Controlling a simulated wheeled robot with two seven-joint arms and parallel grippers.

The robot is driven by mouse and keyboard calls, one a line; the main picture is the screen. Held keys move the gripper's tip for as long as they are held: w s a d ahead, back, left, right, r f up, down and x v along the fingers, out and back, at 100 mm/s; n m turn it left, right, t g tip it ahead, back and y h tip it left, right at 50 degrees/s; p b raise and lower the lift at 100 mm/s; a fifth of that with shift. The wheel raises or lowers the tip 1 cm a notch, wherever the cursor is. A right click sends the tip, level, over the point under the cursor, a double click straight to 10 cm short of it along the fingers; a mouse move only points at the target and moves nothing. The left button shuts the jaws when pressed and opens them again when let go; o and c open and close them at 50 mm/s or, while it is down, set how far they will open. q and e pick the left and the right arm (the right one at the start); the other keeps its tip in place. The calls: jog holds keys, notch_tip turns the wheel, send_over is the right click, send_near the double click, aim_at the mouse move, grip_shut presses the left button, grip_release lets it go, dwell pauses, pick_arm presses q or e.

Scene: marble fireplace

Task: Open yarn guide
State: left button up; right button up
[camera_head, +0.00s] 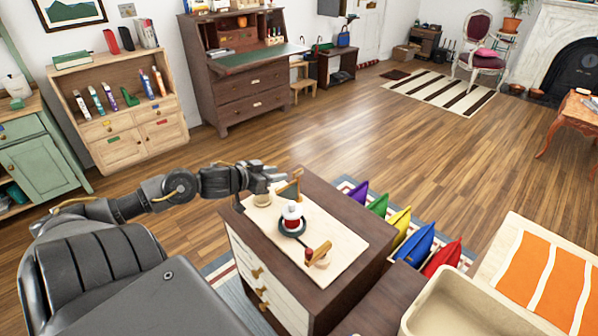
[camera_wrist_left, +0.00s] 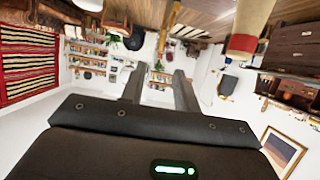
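On a pale board (camera_head: 345,243) on the dark-topped drawer cabinet stand several small fittings. A wooden arm-like piece (camera_head: 291,188) is at the far left, close to my left gripper. Another wooden piece with a reddish part (camera_head: 318,255) is at the near right. I cannot tell which of them is the yarn guide. A red and white spool-like item (camera_head: 292,215) sits in a dark ring between them. My left gripper (camera_head: 278,179) is over the board's far left corner. In the left wrist view its fingers (camera_wrist_left: 159,84) are apart with nothing between them. My right gripper is not in view.
A short tan cylinder (camera_head: 262,199) stands just below my left gripper. Colored cushions (camera_head: 414,243) stand right of the cabinet (camera_head: 300,290). A beige bin (camera_head: 460,308) is at the lower right. The wooden floor (camera_head: 390,130) beyond is largely clear.

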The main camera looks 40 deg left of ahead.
aim_at(297, 171)
pick_arm(q)
jog(key=x, duration=1)
jog(key=shift+b, duration=0.3)
jog(key=shift+c, duration=0.3)
grip_shut()
